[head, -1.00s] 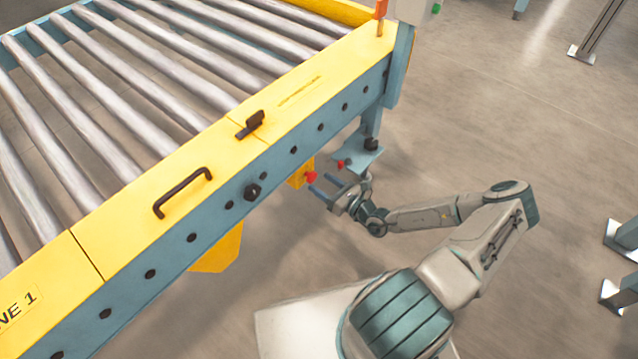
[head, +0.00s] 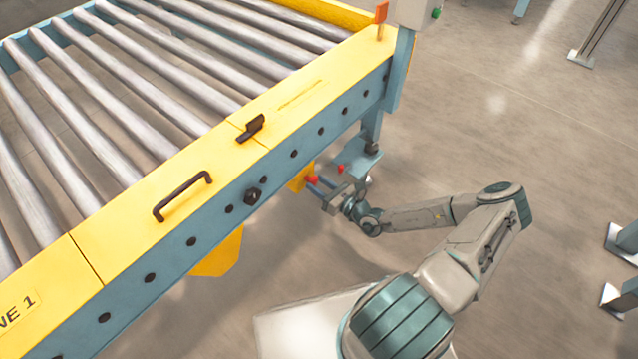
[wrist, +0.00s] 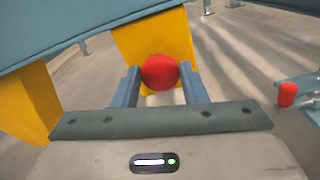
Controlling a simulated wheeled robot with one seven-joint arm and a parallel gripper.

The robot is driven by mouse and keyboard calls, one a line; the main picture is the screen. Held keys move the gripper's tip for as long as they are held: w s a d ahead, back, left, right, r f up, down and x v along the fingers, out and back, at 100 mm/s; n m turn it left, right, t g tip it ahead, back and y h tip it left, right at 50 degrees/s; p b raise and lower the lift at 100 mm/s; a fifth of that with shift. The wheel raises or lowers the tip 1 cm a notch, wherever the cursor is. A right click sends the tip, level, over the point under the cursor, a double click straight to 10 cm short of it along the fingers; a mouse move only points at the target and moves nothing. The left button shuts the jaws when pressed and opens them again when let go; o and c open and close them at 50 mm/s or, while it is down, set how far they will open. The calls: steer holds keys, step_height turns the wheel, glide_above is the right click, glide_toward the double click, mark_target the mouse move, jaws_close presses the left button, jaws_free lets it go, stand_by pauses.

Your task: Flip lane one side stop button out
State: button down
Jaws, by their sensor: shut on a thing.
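The side stop button is a red round knob (wrist: 160,72) on a yellow box (wrist: 150,38) under the conveyor's side rail. In the head view the red button (head: 312,179) shows at the yellow box (head: 299,177), below the blue rail. My gripper (head: 318,186) reaches in from the right, and its two blue fingers lie on either side of the button. In the wrist view my gripper (wrist: 160,84) is shut on the red button, which sits between the fingertips. The exact finger contact is partly hidden by the knob.
A second red knob (wrist: 288,94) sits on a blue bracket to the right; it also shows in the head view (head: 340,168). The blue rail (head: 222,210) runs just above my gripper. A yellow plate (head: 219,256) hangs lower left. Open floor lies to the right.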

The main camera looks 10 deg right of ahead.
steer(key=shift+s+d+r+p, duration=0.1)
steer(key=shift+s+d+p, duration=0.15)
steer(key=shift+p, duration=0.3)
steer(key=shift+s+f, duration=0.1)
steer(key=shift+f, duration=0.1)
steer(key=c, duration=1.1)
jaws_free()
steer(key=shift+d, duration=0.1)
steer(key=shift+o, duration=1.2)
steer(key=shift+d, duration=0.15)
steer(key=shift+a, duration=0.25)
steer(key=p+v, duration=0.3)
steer(key=v, duration=1.1)
steer(key=shift+r, duration=0.2)
